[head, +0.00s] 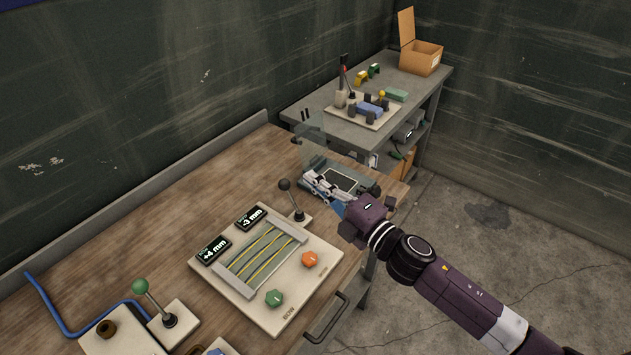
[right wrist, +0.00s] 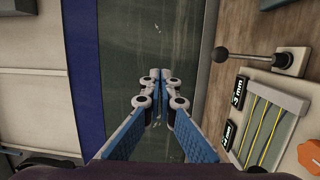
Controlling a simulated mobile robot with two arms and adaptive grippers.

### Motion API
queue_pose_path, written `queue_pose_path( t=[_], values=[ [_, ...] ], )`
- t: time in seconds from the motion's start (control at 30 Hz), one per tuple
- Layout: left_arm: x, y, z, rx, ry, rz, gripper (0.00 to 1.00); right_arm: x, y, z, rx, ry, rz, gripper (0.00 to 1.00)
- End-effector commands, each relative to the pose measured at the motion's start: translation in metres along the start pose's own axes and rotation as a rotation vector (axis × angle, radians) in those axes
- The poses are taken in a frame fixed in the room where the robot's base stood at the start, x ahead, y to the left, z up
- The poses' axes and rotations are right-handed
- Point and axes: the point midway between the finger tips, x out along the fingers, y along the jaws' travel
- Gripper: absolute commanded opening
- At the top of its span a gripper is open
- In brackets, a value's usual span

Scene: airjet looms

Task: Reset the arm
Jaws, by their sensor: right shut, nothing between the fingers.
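My right arm (head: 455,290) comes in from the lower right in the head view. Its gripper (head: 308,178) is above the far right part of the wooden workbench (head: 150,215), in front of a small device with a dark screen (head: 340,180). In the right wrist view the gripper's blue-padded fingers (right wrist: 160,88) are together at the tips with nothing between them. A lever with a dark ball knob (head: 285,185) stands just left of the gripper and also shows in the right wrist view (right wrist: 221,54). My left gripper is not in view.
A beige panel (head: 232,303) with yellow strands, displays and orange and green knobs lies on the bench. A green-knobbed lever (head: 141,286) stands at lower left. Behind is a grey table (head: 310,110) with an open cardboard box (head: 420,57). Bare floor is at right.

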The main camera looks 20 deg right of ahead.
Motion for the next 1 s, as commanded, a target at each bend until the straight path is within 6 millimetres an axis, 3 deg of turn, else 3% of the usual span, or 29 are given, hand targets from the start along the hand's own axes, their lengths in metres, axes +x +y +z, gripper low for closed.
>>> queue_pose_path(
  t=[0.23,0.67,0.87,1.0],
  values=[
    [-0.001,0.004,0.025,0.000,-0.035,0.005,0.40,-0.002,0.001,0.001,0.000,-0.002,-0.001,0.00],
    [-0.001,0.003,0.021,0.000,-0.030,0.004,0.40,-0.005,-0.002,0.004,0.065,-0.051,-0.011,0.00],
    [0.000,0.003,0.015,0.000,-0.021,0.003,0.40,-0.041,-0.037,0.021,0.406,-0.314,-0.105,0.00],
    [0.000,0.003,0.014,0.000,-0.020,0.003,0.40,-0.092,-0.082,0.025,0.700,-0.549,-0.225,0.00]
  ],
)
